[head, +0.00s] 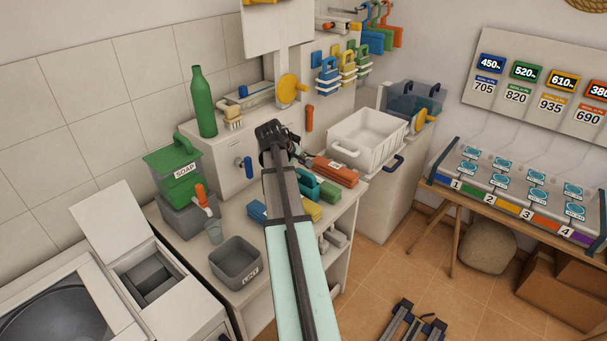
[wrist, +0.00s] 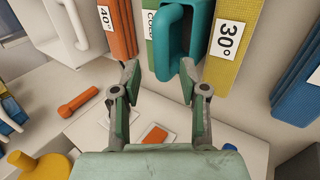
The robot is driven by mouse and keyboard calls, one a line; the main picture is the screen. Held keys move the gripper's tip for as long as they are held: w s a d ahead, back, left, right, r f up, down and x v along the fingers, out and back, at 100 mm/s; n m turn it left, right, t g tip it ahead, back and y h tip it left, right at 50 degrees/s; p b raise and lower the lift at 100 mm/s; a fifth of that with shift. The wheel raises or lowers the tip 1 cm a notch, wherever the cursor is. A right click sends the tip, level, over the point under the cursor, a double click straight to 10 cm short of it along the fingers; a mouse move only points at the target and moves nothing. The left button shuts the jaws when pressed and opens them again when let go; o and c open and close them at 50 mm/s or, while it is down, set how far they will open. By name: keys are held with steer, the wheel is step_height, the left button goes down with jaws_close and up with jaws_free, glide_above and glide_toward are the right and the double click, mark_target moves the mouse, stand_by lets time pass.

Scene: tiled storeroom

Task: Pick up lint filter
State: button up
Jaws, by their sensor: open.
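No object is plainly recognisable as the lint filter. A grey open bin (head: 237,262) labelled LINT stands on the low counter in the head view. The opening beside the washer drum holds a dark grey insert (head: 158,284). My gripper (wrist: 158,80) is open and empty in the wrist view. Just beyond its fingertips is a teal handled block (wrist: 173,45), between an orange block (wrist: 117,25) labelled 40° and a yellow block (wrist: 234,42) labelled 30°. I cannot tell whether the fingers touch the teal handle. In the head view my arm partly hides the blocks.
A green soap container (head: 175,167) and green bottle (head: 202,103) stand to the left. A numbered rack (head: 520,190) is on the right bench. Tiled floor (head: 385,270) is open between counter and bench.

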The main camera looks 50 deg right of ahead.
steer(key=b+v, duration=0.1)
steer(key=v, duration=0.5)
steer(key=o, duration=0.7)
steer(key=shift+a+r, duration=0.2)
steer(key=shift+r, duration=0.1)
steer(key=shift+o, duration=0.2)
